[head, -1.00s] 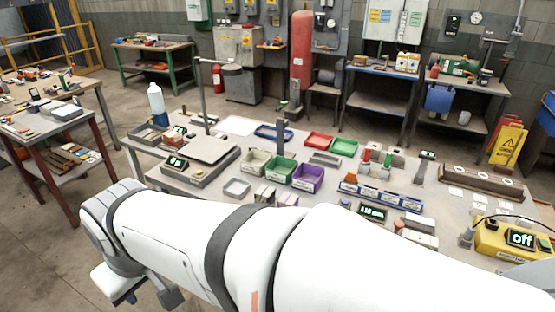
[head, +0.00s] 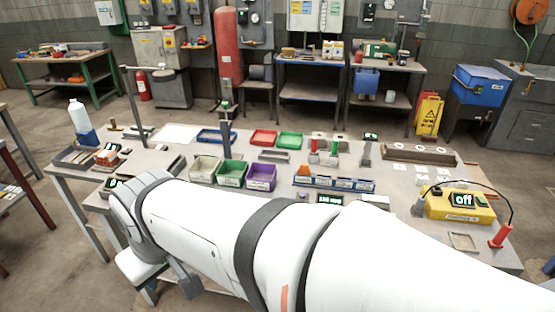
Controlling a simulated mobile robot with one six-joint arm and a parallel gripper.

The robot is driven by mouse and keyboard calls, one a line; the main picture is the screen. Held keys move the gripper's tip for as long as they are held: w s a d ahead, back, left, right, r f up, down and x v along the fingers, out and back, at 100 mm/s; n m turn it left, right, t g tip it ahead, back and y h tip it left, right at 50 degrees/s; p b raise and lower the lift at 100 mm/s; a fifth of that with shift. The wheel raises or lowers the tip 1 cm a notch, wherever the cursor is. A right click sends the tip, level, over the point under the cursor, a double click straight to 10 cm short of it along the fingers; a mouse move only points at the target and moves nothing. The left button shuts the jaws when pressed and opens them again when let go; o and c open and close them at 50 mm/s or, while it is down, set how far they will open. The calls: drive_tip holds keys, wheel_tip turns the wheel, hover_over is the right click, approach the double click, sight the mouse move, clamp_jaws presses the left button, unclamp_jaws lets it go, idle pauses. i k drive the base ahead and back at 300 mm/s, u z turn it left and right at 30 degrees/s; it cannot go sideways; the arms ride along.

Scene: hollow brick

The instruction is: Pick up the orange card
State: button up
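A small orange piece (head: 303,169), which may be the orange card, stands at the left end of a blue labelled rack (head: 350,186) on the workbench. It is too small to be sure of its shape. My arm stretches across the front of the view, with its wrist at the lower left. My gripper (head: 168,287) hangs at the lower left, beside the bench's front edge and well away from the rack. Its fingers are only partly seen, and I cannot tell whether they are open. My arm hides part of the bench's front.
Green (head: 232,173) and purple (head: 261,177) bins stand left of the rack. Red (head: 263,138) and green trays lie behind. A yellow box reading "off" (head: 460,204) with a cable sits at the right. A white bottle (head: 79,116) and a thin post stand at the left.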

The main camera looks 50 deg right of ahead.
sight(304, 170)
drive_tip(key=z, duration=1.5)
drive_tip(key=i, duration=1)
